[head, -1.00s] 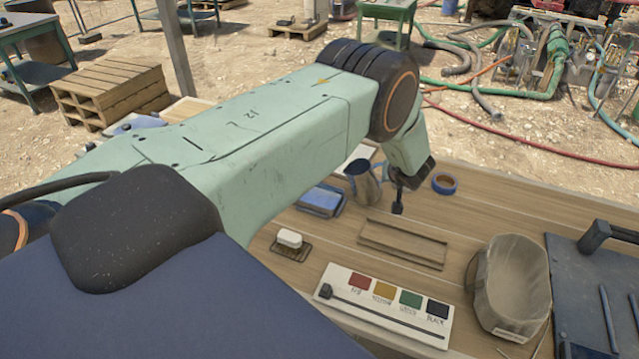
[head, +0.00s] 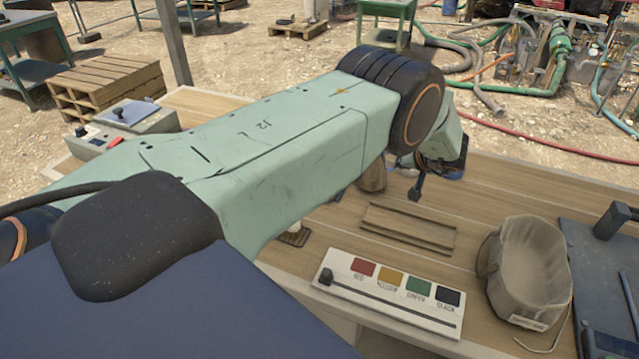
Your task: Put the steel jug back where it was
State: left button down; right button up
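The steel jug (head: 373,180) stands on the wooden table beyond my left forearm, and only its lower part shows. The forearm hides its top. My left gripper (head: 418,186) points down just to the right of the jug, with a gap of table between them. One dark fingertip shows clearly; the other finger cannot be made out, so its opening is unclear. My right gripper is out of view.
A shallow brown tray (head: 408,229) lies in front of the gripper. A labelled colour board (head: 390,312), a cloudy bin (head: 527,270) and a dark panel (head: 595,265) sit nearer. A control box (head: 120,120) is at left. The back-right table is clear.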

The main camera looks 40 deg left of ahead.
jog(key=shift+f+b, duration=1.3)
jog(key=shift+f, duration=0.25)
